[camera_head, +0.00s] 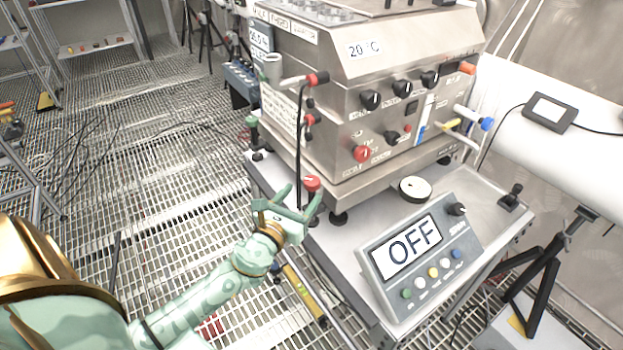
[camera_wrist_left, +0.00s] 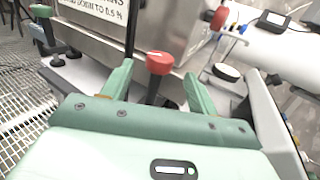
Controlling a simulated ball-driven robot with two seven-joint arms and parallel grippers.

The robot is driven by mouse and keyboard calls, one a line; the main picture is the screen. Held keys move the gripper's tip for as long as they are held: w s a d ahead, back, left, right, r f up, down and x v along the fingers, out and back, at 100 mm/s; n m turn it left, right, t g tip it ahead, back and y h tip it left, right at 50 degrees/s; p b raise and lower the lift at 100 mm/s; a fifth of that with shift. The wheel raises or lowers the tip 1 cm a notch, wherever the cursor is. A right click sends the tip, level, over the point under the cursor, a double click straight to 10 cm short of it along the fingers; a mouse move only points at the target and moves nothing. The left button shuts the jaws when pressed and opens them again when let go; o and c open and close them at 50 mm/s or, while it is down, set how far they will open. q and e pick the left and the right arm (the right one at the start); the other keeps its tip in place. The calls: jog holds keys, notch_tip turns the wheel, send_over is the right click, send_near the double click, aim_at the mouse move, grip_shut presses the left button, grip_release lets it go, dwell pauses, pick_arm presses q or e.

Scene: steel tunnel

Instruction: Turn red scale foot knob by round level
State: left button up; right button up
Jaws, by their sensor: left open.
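The red scale foot knob (camera_head: 312,183) sits on a dark foot at the near left corner of the scale platform, left of the scale display. The round level (camera_head: 415,188), a black-rimmed disc with a pale face, lies on the platform behind the display. My left gripper (camera_head: 297,200) is open at the red knob. In the left wrist view the red knob (camera_wrist_left: 160,63) stands between the two spread green fingers, with gaps visible on both sides. The round level (camera_wrist_left: 227,72) shows there to the right. Its bubble is too small to read. My right gripper is out of view.
A scale display (camera_head: 408,246) reading OFF stands at the front. A large steel machine (camera_head: 370,110) with knobs rests on the platform, close behind the red knob. A black cable (camera_head: 298,140) hangs beside it. A yellow spirit level (camera_head: 303,292) is below. Grated floor lies open left.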

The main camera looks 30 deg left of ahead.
aim_at(308, 188)
pick_arm(q)
jog(key=w, duration=0.6)
jog(key=shift+w+a, duration=0.25)
jog(key=shift+a, duration=0.1)
jog(key=c, duration=1)
